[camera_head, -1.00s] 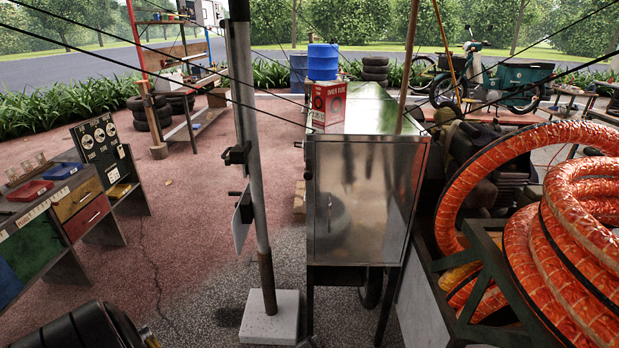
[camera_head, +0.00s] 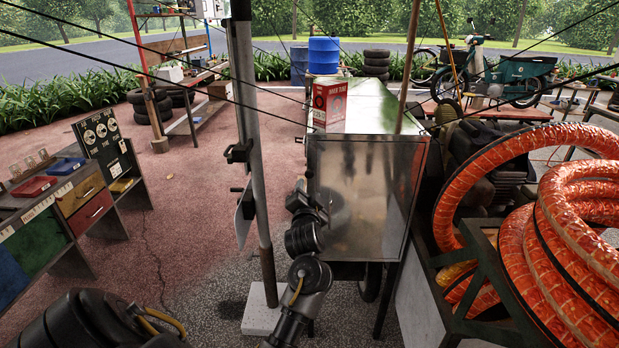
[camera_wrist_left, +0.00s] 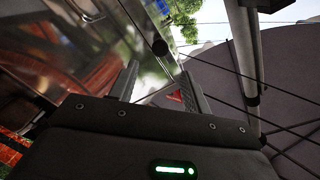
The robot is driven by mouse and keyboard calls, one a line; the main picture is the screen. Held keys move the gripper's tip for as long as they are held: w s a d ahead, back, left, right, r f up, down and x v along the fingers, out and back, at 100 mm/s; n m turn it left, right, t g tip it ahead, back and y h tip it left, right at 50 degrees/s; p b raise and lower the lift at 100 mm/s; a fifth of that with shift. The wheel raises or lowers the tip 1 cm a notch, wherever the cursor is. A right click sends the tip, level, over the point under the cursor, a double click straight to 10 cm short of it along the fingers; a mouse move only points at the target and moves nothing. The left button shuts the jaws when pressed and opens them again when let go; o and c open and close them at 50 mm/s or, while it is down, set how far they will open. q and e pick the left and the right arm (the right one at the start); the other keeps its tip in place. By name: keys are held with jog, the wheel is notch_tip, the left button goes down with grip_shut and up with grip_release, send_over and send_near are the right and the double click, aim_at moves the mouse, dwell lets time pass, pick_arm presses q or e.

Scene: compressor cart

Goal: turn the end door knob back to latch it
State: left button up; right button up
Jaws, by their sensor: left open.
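The end door (camera_head: 365,190) is a shiny metal panel on the end of the compressor cart, and it looks closed. A round dark knob (camera_wrist_left: 160,47) stands out by the door in the left wrist view. My left gripper (camera_wrist_left: 160,68) is open, with the knob between and just beyond its fingertips. The knob looks clear of both fingers. In the head view my left gripper (camera_head: 303,190) is in front of the door's left edge and hides the knob's area. My right gripper is not in view.
A grey post (camera_head: 252,150) on a pale block stands close to the left of the door. Orange hose coils (camera_head: 570,215) crowd the right.

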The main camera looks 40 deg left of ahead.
aim_at(310, 175)
pick_arm(q)
jog(key=x, duration=0.8)
jog(key=shift+w+a+p, duration=0.25)
jog(key=shift+p, duration=0.05)
